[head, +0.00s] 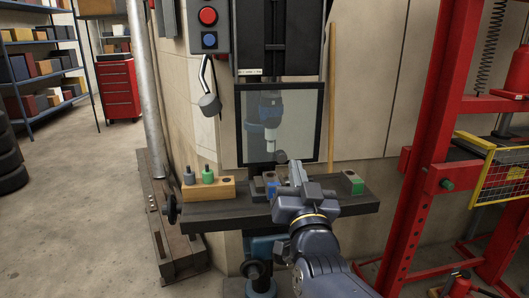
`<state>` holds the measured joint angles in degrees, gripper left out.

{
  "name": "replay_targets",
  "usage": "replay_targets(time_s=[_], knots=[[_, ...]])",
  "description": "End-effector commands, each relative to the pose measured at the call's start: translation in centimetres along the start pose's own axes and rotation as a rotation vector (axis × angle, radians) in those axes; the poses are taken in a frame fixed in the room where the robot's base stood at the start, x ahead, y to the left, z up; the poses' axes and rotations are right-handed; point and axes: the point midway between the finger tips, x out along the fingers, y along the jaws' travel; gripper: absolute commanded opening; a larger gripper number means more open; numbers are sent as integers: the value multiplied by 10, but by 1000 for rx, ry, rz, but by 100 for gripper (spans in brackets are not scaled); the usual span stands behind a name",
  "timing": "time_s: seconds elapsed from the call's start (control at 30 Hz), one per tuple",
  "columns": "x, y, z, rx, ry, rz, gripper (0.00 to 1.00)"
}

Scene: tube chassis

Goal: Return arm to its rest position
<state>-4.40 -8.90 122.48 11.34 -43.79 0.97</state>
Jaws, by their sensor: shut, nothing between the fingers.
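My gripper (296,176) is at the centre of the head view, at the end of my dark arm, which reaches up from the bottom. Its fingers are together with nothing between them. It is over the dark work table (236,212) of a drilling machine, in front of a clear guard panel (290,118). A blue block (260,187) lies on the table just left of the fingers, partly hidden by my gripper. I cannot tell whether my gripper touches it.
A wooden block (211,190) with grey and green pegs stands on the table's left. A green block (353,183) is at the right end. A red press frame (421,150) stands at the right. A tube (150,90) rises at the left. Floor (70,215) at the left is clear.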

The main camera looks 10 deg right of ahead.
Motion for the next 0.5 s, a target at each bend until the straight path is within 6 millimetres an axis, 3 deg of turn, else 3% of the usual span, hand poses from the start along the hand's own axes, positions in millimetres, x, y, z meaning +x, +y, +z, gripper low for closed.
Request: replay_targets(time_s=[0.3, 0.5], knots=[[2, 0, 0, 0, 0, 0, 0], [20, 0, 0, -1, 0, 1, 0]])
